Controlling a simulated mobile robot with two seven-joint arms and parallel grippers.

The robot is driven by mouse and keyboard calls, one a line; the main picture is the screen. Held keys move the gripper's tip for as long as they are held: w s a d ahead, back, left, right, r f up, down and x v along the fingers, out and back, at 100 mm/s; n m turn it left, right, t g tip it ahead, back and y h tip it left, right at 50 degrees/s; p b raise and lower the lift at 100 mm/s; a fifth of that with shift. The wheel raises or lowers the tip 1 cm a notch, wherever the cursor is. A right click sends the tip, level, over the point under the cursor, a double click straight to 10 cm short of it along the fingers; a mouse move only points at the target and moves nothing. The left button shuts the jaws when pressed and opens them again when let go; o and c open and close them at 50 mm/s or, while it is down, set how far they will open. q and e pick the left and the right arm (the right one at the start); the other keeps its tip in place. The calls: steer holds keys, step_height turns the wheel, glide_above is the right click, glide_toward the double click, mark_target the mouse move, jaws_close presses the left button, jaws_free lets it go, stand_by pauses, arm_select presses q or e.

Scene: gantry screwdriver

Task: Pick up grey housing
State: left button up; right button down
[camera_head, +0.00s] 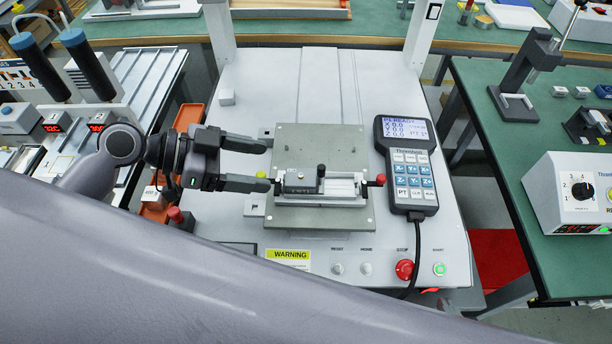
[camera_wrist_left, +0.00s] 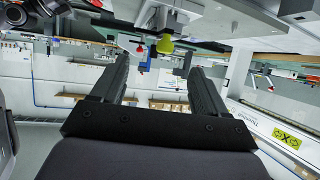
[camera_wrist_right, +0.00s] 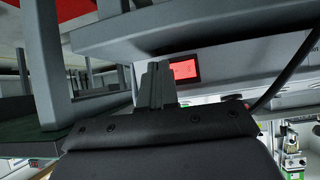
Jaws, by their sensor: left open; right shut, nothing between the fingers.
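A small grey housing (camera_head: 298,180) sits in the clamp fixture (camera_head: 346,188) on a grey plate (camera_head: 308,142) of the white gantry machine. My left gripper (camera_head: 266,165) is open and empty, just left of the fixture, its fingers pointing right. In the left wrist view its open fingers (camera_wrist_left: 158,72) frame the fixture's yellow-green knob (camera_wrist_left: 165,44), which lies beyond the tips; the housing cannot be made out clearly there. My right gripper (camera_wrist_right: 157,68) is shut and empty in the right wrist view, near a small red display (camera_wrist_right: 184,69). The head view does not show it.
A handheld pendant (camera_head: 407,165) lies right of the plate. A red knob (camera_head: 380,179) sticks out at the fixture's right end. A gantry post (camera_head: 424,35) rises behind. The machine's front panel holds a red stop button (camera_head: 404,269). A green bench (camera_head: 490,140) stands right.

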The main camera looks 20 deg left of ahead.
mark_target(313, 175)
arm_select(q)
steer(key=shift+w+d+f, duration=0.25)
steer(key=shift+d, duration=0.35)
steer(key=x, duration=0.2)
steer(key=p+x, duration=0.1)
steer(key=x, duration=0.2)
steer(key=shift+w+d+f, duration=0.1)
steer(key=shift+w+f, duration=0.05)
steer(key=shift+f, duration=0.25)
steer(key=c, duration=1.2)
steer(key=shift+r, duration=0.1)
